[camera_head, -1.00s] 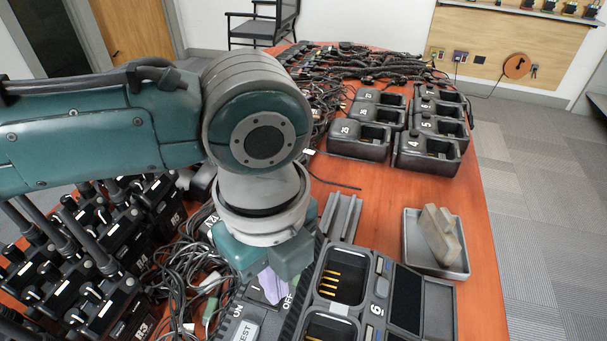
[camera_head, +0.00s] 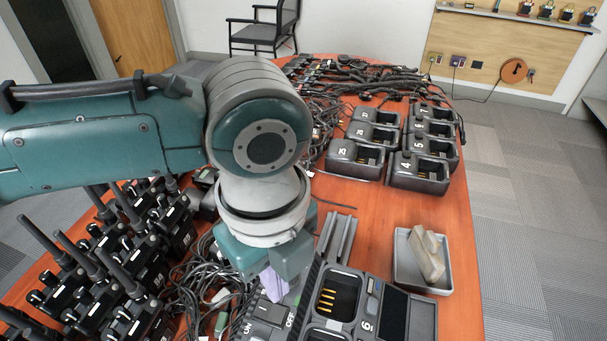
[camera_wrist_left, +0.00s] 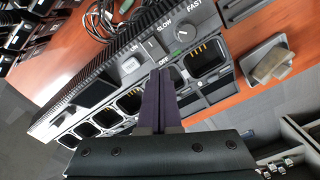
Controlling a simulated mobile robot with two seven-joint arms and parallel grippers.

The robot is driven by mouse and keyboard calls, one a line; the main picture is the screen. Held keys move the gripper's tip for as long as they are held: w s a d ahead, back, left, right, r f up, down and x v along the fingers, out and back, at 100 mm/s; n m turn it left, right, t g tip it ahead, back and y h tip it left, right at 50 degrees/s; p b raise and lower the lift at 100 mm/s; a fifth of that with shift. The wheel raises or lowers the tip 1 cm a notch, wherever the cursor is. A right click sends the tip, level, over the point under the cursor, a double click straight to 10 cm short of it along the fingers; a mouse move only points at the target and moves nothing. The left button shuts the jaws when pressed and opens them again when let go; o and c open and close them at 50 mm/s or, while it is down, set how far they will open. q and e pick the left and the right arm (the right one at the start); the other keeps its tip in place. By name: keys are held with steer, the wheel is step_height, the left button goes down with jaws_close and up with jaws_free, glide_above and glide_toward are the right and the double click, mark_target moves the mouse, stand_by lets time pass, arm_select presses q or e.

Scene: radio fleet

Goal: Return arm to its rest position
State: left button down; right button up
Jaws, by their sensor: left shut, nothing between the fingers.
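My left arm comes in from the left in the head view. Its gripper (camera_head: 280,288) points down, mostly hidden under the wrist, over the ON/OFF switch end of a big charger unit (camera_head: 390,318). In the left wrist view the purple fingers (camera_wrist_left: 156,95) are shut with nothing between them. My right gripper is not in view.
Several radios (camera_head: 150,235) stand at the left of the red table (camera_head: 415,215), beside tangled cables (camera_head: 205,285). Small numbered chargers (camera_head: 357,155) stand at the back. A grey tray (camera_head: 402,262) with a block (camera_head: 427,255) lies at the right, beside bare table.

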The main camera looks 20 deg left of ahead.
arm_select(q)
steer(key=shift+r, duration=0.1)
stand_by(0.3)
steer(key=s+d+r+n+t+h+p, duration=0.1)
steer(key=s+d+r+n+t+h, duration=0.1)
steer(key=s+d+r+n+h, duration=0.6)
steer(key=s+a+n+t+y+p, duration=0.15)
steer(key=a+n+y, duration=0.25)
steer(key=a+n, duration=0.4)
steer(key=s+a+n+y, duration=0.35)
steer(key=a+n, duration=0.35)
steer(key=a, duration=0.3)
step_height(320, 180, up, 38)
steer(key=p, duration=3.7)
steer(key=shift+w+d+m, duration=0.3)
steer(key=shift+w+d, duration=0.05)
steer(key=shift+w, duration=0.05)
